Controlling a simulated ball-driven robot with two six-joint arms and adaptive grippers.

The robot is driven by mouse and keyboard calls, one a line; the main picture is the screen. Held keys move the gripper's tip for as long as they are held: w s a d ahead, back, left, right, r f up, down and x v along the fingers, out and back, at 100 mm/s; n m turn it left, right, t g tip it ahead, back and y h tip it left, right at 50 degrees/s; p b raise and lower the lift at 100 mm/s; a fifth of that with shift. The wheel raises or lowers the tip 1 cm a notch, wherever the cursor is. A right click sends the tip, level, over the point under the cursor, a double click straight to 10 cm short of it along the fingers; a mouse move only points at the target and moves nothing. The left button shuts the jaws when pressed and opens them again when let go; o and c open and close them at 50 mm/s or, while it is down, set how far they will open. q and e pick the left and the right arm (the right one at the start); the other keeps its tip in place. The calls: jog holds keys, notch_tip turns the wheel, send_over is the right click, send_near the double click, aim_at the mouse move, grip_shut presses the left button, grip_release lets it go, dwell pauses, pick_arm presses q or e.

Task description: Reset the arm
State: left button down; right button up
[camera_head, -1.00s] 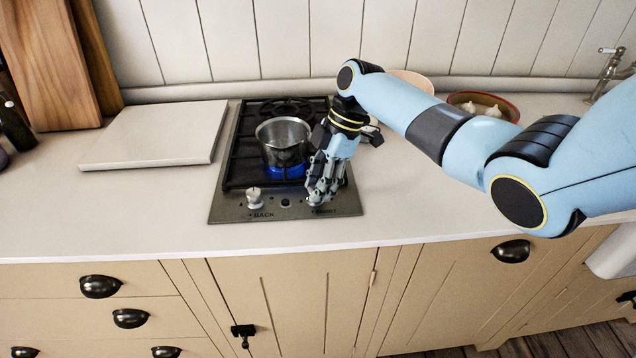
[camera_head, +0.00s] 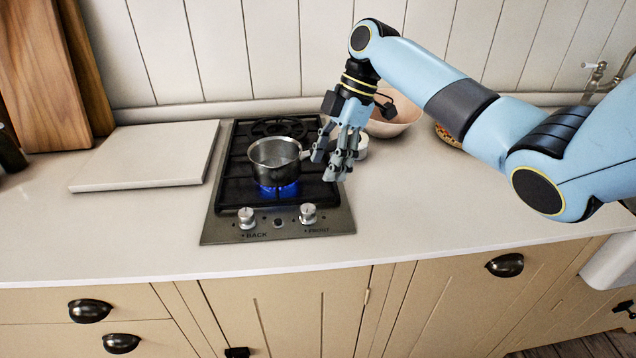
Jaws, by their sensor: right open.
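My right gripper (camera_head: 334,164) is open and empty. It hangs fingers down above the right side of the gas hob (camera_head: 222,205), just right of the pot. The right arm reaches in from the right edge. A steel saucepan (camera_head: 275,165) stands on the front burner, where a blue flame burns under it. Its handle points right, toward the gripper; whether they touch I cannot tell. The back knob (camera_head: 247,217) and the front knob (camera_head: 308,213) are both in plain view on the hob's front panel. My left gripper is not in view.
A pale board (camera_head: 150,155) lies left of the hob, and wooden boards (camera_head: 45,75) lean on the wall behind. A pinkish bowl (camera_head: 397,122) stands behind the arm, with a small white round item (camera_head: 361,146) beside it. The counter's front right is clear.

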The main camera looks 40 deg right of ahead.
jog(key=shift+v, duration=1)
